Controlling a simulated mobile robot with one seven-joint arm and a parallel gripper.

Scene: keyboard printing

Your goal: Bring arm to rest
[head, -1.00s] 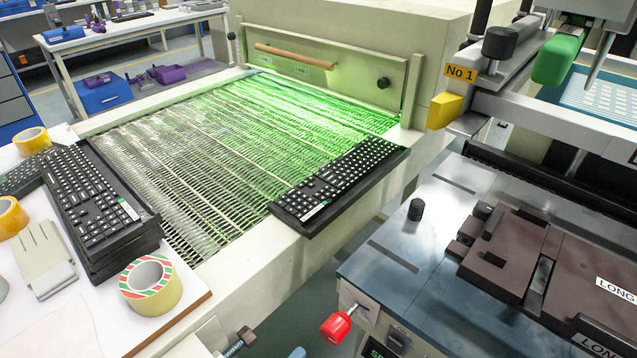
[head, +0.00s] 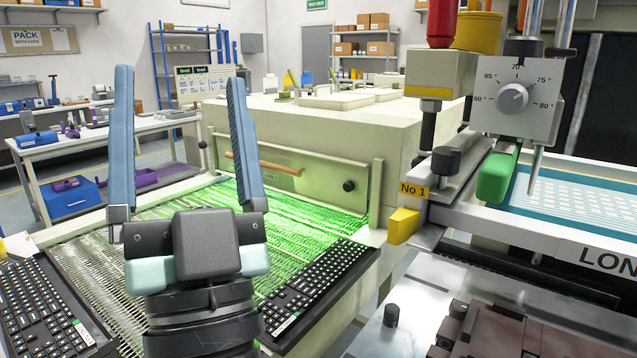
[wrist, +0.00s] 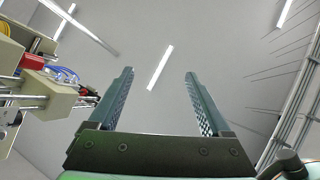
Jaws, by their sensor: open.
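My gripper (head: 180,95) stands upright in the lower left middle of the head view, its two blue fingers pointing up and spread wide apart. It is open and nothing is between the fingers. In the wrist view the gripper (wrist: 160,80) also shows open and empty, with the ceiling and its strip lights behind it. My wrist and gripper hide part of the conveyor mesh in the head view.
A black keyboard (head: 315,292) lies on the conveyor's (head: 300,208) right edge. The printing machine (head: 515,105) stands at the right. A cream oven housing (head: 300,125) is behind the conveyor.

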